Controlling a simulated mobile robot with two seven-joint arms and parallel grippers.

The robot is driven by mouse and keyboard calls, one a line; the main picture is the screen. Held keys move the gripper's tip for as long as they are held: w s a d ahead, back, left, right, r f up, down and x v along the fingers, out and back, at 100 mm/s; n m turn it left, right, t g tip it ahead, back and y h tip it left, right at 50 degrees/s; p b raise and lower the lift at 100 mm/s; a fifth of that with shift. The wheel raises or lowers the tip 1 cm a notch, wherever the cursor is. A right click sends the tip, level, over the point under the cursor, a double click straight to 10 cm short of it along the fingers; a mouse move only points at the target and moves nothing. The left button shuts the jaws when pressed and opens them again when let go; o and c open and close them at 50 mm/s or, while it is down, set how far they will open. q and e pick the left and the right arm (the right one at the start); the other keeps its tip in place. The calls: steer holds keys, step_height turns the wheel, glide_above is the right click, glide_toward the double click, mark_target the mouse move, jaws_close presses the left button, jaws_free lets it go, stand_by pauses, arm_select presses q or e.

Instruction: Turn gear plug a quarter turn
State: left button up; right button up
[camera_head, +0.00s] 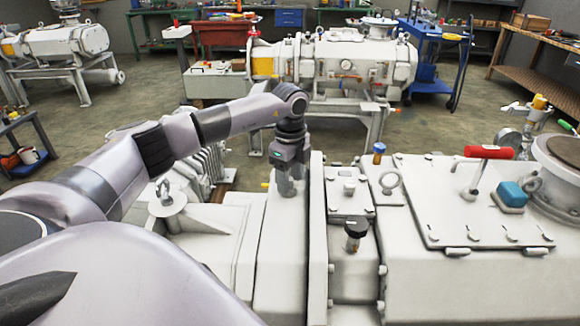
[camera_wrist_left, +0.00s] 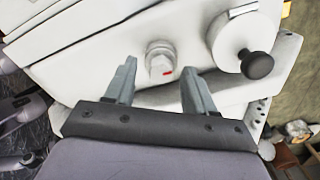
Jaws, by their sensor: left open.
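The gear plug (camera_wrist_left: 160,62) is a pale hex-headed plug with a small red mark, set in a white housing face in the left wrist view. My left gripper (camera_wrist_left: 159,70) is open, with one finger on each side of the plug in that view. A gap shows between the plug and both fingers, and I cannot tell how far the tips are from the face. In the head view my left gripper (camera_head: 287,184) points down over the white machine, and the plug is not distinguishable there. My right gripper is not in view.
A black knob on a round white cap (camera_wrist_left: 232,42) sits right of the plug. In the head view, a red-handled lever (camera_head: 488,152), a blue block (camera_head: 511,194) and a black knob (camera_head: 355,230) stand on the machine. A second white pump (camera_head: 345,60) stands behind.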

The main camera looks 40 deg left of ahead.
arm_select(q)
steer(key=shift+f, duration=0.1)
steer(key=c, duration=0.9)
steer(key=shift+n+p, duration=0.45)
steer(key=shift+n, duration=0.05)
steer(key=shift+n+p, duration=1.5)
steer(key=shift+n, duration=0.6)
steer(key=shift+s+f+n+p, duration=0.1)
steer(key=shift+n+p, duration=1.25)
steer(key=shift+n, duration=0.35)
steer(key=shift+d+f+n, duration=0.1)
steer(key=shift+f+n, duration=0.05)
steer(key=shift+n, duration=0.35)
steer(key=o, duration=1.2)
steer(key=shift+c, duration=0.2)
